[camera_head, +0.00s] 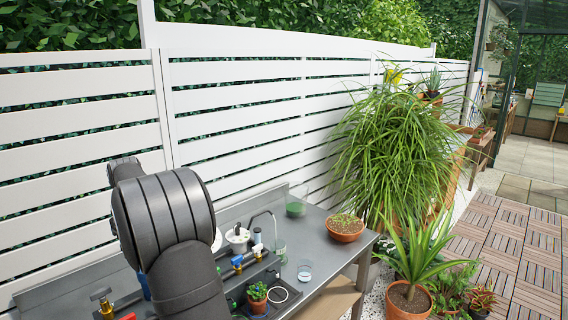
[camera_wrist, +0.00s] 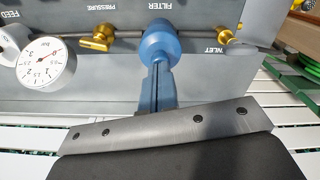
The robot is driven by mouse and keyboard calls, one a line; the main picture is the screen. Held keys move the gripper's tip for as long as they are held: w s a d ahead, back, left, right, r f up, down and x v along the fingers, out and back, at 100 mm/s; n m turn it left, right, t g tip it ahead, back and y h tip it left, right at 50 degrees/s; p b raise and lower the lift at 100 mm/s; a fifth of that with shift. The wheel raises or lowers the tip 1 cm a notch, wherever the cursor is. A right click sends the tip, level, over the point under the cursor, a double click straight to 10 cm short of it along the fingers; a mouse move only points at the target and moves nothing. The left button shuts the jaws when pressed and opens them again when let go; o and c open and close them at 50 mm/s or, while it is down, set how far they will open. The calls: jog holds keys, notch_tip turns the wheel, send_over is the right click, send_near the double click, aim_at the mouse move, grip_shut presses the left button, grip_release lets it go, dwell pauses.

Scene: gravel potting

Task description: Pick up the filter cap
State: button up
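In the wrist view, a blue rounded part (camera_wrist: 160,42) sits below the word FILTER on a grey panel, in line with a pipe. It looks like the filter cap or its housing, but I cannot tell which. A narrower blue piece (camera_wrist: 158,88) runs down from it to the edge of a grey metal plate. In the head view my arm hides most of this area.
A pressure gauge (camera_wrist: 46,64) and a brass valve (camera_wrist: 100,38) are left of the blue part; another brass fitting (camera_wrist: 226,37) is right. In the head view, the grey bench (camera_head: 335,262) holds a potted plant (camera_head: 257,297), a terracotta bowl (camera_head: 345,228) and a glass (camera_head: 305,271).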

jog(key=o, duration=1.7)
notch_tip(320, 180, up, 11)
jog(key=d+n+y, duration=0.1)
jog(key=d+n, duration=0.1)
jog(key=n, duration=0.4)
jog(key=f, duration=0.5)
jog(key=a+f, duration=0.1)
jog(key=f, duration=0.5)
jog(key=a+f, duration=0.1)
jog(key=f, duration=0.5)
jog(key=shift+a, duration=0.15)
